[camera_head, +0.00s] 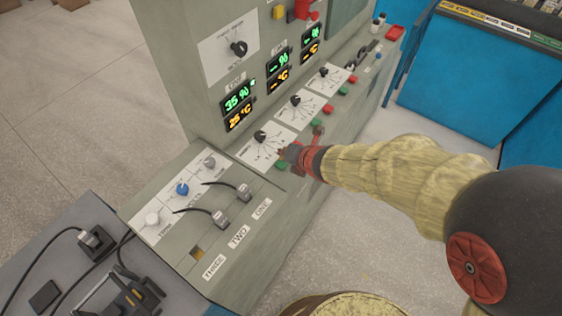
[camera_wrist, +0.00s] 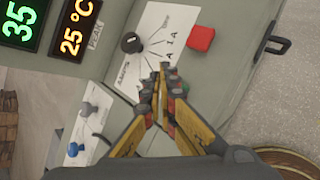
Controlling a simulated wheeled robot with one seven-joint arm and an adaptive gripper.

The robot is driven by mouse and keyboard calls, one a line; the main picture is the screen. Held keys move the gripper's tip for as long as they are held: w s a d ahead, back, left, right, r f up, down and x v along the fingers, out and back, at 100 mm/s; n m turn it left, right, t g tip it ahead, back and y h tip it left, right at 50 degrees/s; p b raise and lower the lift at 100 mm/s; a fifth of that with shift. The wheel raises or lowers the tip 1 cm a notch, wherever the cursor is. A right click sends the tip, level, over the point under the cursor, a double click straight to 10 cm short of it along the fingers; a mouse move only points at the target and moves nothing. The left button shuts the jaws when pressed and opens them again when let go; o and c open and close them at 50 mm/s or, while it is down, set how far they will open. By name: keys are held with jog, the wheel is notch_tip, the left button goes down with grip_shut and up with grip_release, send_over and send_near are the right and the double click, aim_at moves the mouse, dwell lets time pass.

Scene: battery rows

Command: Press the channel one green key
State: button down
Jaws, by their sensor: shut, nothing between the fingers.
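The leftmost channel has a lit display (camera_head: 238,104) reading 35 % and 25 °C and a black dial (camera_head: 260,136) on a white scale. Its green key (camera_head: 281,165) shows just below the tip of my gripper (camera_head: 283,153). In the wrist view my gripper (camera_wrist: 160,72) is shut and empty, its tips over the lower edge of the dial's white scale (camera_wrist: 150,22). The red key (camera_wrist: 201,38) of this channel lies up and right of the tips. Contact cannot be told.
Two more channels lie to the right, with a middle green key (camera_head: 316,123), middle red key (camera_head: 328,108), right green key (camera_head: 343,91) and right red key (camera_head: 353,79). Cable plugs (camera_head: 220,217) stand on the lower left panel. Blue cabinets (camera_head: 450,75) stand behind.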

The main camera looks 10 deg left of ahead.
aim_at(284, 163)
jog(key=shift+r+p, duration=1.85)
jog(key=shift+r, duration=0.45)
